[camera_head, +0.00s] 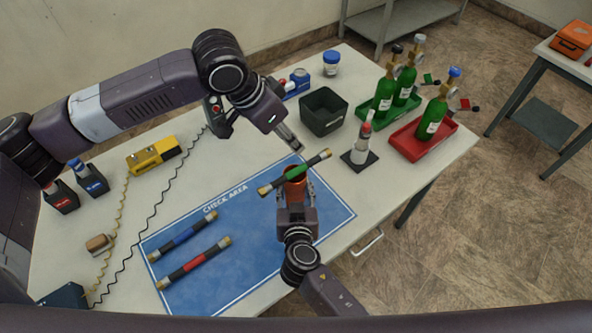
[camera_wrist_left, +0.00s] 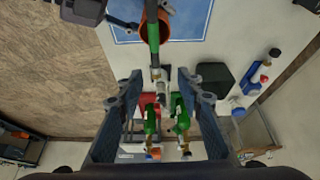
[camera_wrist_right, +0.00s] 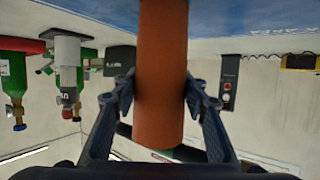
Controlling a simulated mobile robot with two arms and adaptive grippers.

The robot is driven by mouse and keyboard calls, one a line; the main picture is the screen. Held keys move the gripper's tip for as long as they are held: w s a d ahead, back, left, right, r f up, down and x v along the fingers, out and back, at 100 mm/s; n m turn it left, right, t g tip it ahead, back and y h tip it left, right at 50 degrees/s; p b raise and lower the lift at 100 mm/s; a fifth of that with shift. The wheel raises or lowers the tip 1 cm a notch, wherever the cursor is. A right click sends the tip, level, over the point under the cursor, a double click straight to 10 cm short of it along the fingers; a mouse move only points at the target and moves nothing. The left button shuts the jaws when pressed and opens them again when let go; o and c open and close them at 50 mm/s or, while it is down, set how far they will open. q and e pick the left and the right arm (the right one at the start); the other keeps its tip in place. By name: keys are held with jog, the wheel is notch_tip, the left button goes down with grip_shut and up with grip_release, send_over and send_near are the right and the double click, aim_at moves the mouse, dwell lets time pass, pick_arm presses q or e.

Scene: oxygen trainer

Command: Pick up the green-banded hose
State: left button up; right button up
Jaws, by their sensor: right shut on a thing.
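The green-banded hose (camera_head: 294,172) is a dark tube with a green middle and metal ends. It crosses the mouth of an orange-brown cylinder (camera_head: 296,190); I cannot tell whether it touches the rim. My right gripper (camera_head: 296,205) is shut on this cylinder, seen between its fingers in the right wrist view (camera_wrist_right: 160,90). My left gripper (camera_head: 292,146) is above the hose's right end. In the left wrist view (camera_wrist_left: 160,85) its fingers are apart, with the hose end (camera_wrist_left: 158,75) seen between them and nothing gripped.
Blue-banded (camera_head: 183,237) and red-banded (camera_head: 194,262) hoses lie on the blue mat (camera_head: 240,262). A dark bin (camera_head: 324,112), a white-grey device on a black base (camera_head: 361,150) and green bottles in a green tray (camera_head: 372,112) and red tray (camera_head: 407,143) stand to the right.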

pick_arm(q)
send_over(304, 165)
jog(key=a, duration=0.2)
jog(key=f, duration=0.5)
jog(key=shift+s+f, duration=0.3)
jog(key=shift+f, duration=0.1)
jog(key=shift+s+x, duration=0.2)
jog(key=shift+x, duration=1.15)
jog(key=shift+s+x, duration=0.2)
jog(key=shift+x, duration=1.1)
jog(key=shift+f, duration=0.1)
jog(key=shift+f, duration=0.25)
grip_shut()
